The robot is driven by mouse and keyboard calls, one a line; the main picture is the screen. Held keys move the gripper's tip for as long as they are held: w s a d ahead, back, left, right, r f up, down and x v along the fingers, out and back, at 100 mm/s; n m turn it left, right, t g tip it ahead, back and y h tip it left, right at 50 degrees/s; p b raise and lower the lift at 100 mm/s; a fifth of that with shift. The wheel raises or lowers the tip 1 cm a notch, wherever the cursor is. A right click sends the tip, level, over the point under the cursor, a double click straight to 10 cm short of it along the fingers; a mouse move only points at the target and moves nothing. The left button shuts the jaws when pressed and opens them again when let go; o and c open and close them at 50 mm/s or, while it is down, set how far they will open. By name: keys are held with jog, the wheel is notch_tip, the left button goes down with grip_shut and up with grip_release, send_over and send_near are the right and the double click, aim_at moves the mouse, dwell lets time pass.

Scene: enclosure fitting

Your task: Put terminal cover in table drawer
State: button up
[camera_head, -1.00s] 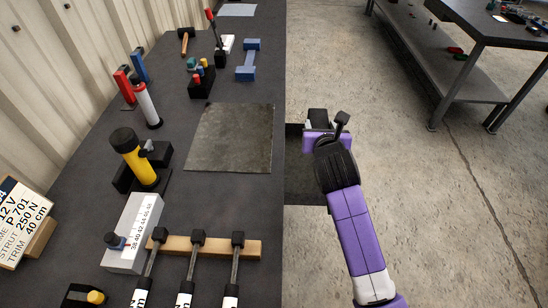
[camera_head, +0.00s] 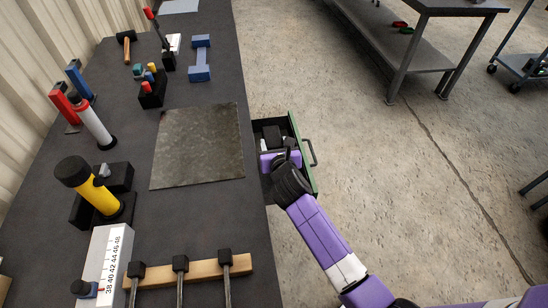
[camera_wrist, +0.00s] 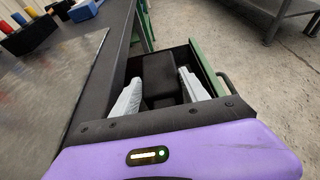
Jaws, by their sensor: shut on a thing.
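The table drawer (camera_head: 305,155) is open at the right side of the workbench, with green walls and a handle. In the wrist view the drawer (camera_wrist: 208,68) lies beneath my gripper (camera_wrist: 160,92). My gripper is shut on a black block, which I take to be the terminal cover (camera_wrist: 160,72), between its two grey fingers. In the head view my gripper (camera_head: 272,143) is over the drawer opening, and my wrist hides part of it. I cannot tell whether the cover touches the drawer floor.
The workbench top (camera_head: 205,220) lies left of the drawer and carries a dark metal sheet (camera_head: 198,145), a yellow cylinder (camera_head: 88,185) and a wooden bar with rods (camera_head: 205,268). Another table (camera_head: 405,45) stands at the far right. The floor between is clear.

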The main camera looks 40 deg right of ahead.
jog(key=shift+f+b, duration=0.7)
jog(key=shift+f, duration=2.2)
jog(key=shift+f, duration=0.45)
jog(key=shift+f, duration=0.15)
jog(key=o, duration=1.4)
jog(key=shift+r, duration=0.5)
jog(key=v, duration=1.2)
jog(key=shift+p, duration=0.35)
